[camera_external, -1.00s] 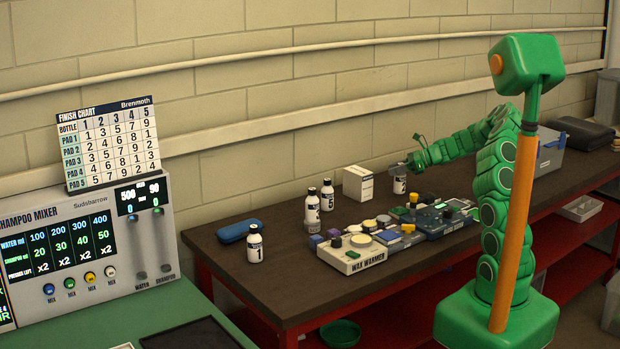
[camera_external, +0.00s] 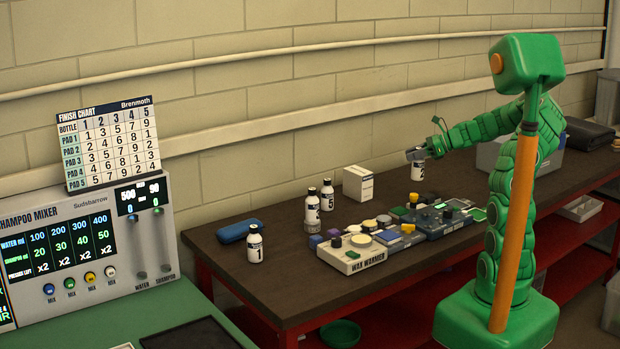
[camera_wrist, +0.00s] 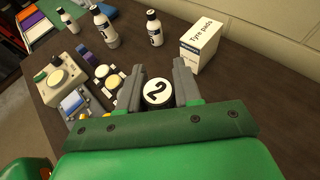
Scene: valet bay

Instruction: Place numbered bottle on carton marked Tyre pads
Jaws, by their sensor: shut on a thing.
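My gripper (camera_external: 416,154) is shut on a white bottle with a dark cap (camera_external: 417,171). The label shows a 2 in the external view, and the cap (camera_wrist: 157,92) shows a 2 between the fingers in the wrist view. The bottle appears upright; whether its base touches the bench cannot be told. The white carton (camera_external: 358,184) stands on the bench to the left of the gripper. In the wrist view the carton (camera_wrist: 203,47) lies ahead and right of the fingers, and its label reads Tyre pads. Its top looks bare.
Bottle 5 (camera_external: 327,196), another bottle (camera_external: 311,210) and bottle 1 (camera_external: 255,243) stand left of the carton. The wax warmer (camera_external: 352,255) and pads with knobs lie in front. A blue case (camera_external: 238,231) lies at the bench's left. A grey bin (camera_external: 490,153) stands behind my arm.

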